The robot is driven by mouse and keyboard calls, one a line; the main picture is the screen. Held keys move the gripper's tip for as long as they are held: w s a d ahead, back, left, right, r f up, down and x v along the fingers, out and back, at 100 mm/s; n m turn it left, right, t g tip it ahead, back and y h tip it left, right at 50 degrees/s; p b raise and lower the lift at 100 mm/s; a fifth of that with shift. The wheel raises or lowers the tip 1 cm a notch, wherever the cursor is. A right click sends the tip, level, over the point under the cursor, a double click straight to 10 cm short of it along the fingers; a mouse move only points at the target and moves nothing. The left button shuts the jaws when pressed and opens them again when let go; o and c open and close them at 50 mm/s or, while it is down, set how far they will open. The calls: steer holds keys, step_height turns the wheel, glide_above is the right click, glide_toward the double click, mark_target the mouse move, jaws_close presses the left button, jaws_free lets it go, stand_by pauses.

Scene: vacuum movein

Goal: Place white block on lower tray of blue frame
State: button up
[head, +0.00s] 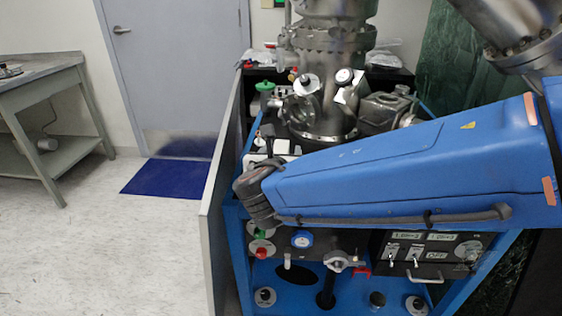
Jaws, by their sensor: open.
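A blue frame (241,262) holds vacuum equipment. Its lower blue tray (345,297) shows at the bottom, with several round fittings on it. A small white blocky piece (282,146) sits on the upper level, just above the end of my arm. A pale, tilted block-like piece (350,95) is higher up beside the steel chamber. I cannot tell which, if either, is the white block. My blue arm crosses in front of the frame from the right and ends in a dark grey wrist at left. My gripper fingers do not show, and the arm hides the frame's middle.
A steel vacuum chamber (322,90) rises from the frame. A control panel (432,252) with switches and a handle is at lower right. A grey upright panel (216,205) edges the frame's left side. The floor (110,245) at left is clear, before a grey table (50,90).

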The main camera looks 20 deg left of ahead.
steer(key=x, duration=0.5)
steer(key=shift+s+a, duration=0.1)
steer(key=shift+a, duration=0.1)
steer(key=shift+c, duration=0.7)
steer(key=c, duration=1.1)
steer(key=shift+o, duration=0.2)
step_height(320, 180, up, 10)
steer(key=shift+f, duration=0.1)
steer(key=shift+s+d, duration=0.1)
